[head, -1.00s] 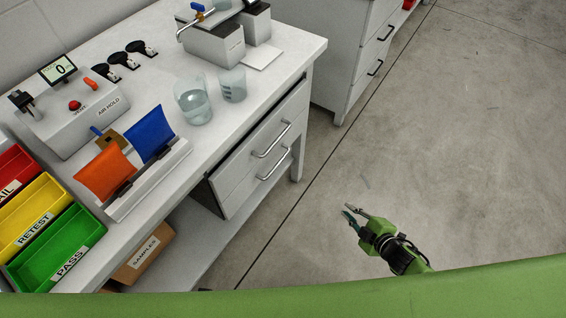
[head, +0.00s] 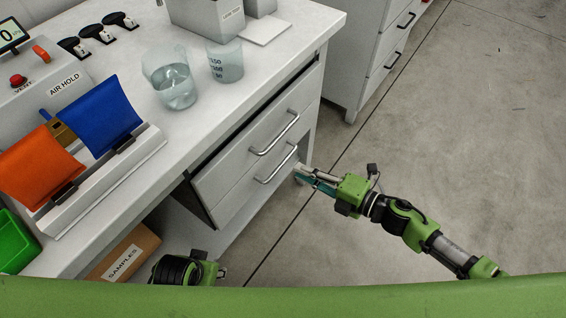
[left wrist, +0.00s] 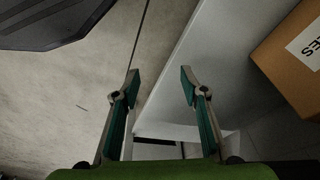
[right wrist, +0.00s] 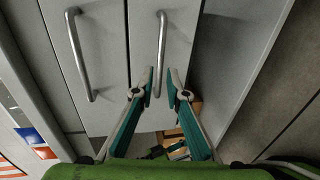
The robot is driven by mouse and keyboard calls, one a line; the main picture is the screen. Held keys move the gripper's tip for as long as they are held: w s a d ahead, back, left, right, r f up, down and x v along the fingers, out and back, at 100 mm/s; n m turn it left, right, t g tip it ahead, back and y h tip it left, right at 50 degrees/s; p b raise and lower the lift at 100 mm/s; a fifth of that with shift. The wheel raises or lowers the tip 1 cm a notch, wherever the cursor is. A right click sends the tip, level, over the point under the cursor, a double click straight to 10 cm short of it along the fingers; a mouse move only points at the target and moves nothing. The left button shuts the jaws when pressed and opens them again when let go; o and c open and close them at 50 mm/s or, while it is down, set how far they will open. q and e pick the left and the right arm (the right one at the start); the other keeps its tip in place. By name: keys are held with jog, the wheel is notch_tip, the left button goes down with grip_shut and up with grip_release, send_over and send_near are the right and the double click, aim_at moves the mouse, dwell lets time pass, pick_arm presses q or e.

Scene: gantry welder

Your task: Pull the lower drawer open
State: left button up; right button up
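The lower drawer (head: 242,197) is shut, with a curved metal handle (head: 276,166); in the right wrist view that handle (right wrist: 161,45) is the right-hand one of two. My right gripper (head: 298,174) is open and empty, just off the right end of the lower handle in the head view. In the right wrist view its fingertips (right wrist: 162,80) lie either side of the handle's near end; I cannot tell whether they touch it. My left gripper (left wrist: 160,85) is open and empty near the lower shelf; in the head view its fingers are hidden.
The upper drawer (head: 240,160) is shut, its handle (head: 274,133) just above. Beakers (head: 174,87) stand on the bench top. A samples box (head: 125,254) sits on the low shelf. Another cabinet (head: 365,50) stands behind. Floor to the right is clear.

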aim_at(284, 164)
jog(key=x, duration=0.6)
jog(key=shift+w, duration=0.1)
jog(key=shift+w+a+f+b, duration=0.15)
jog(key=shift+w+a+b, duration=0.15)
jog(key=shift+a, duration=0.15)
pick_arm(q)
jog(key=r, duration=0.2)
jog(key=shift+w+r, duration=0.2)
jog(key=shift+r, duration=0.2)
pick_arm(e)
jog(key=shift+a, duration=0.1)
grip_shut()
pick_arm(q)
jog(key=shift+s+f, duration=0.1)
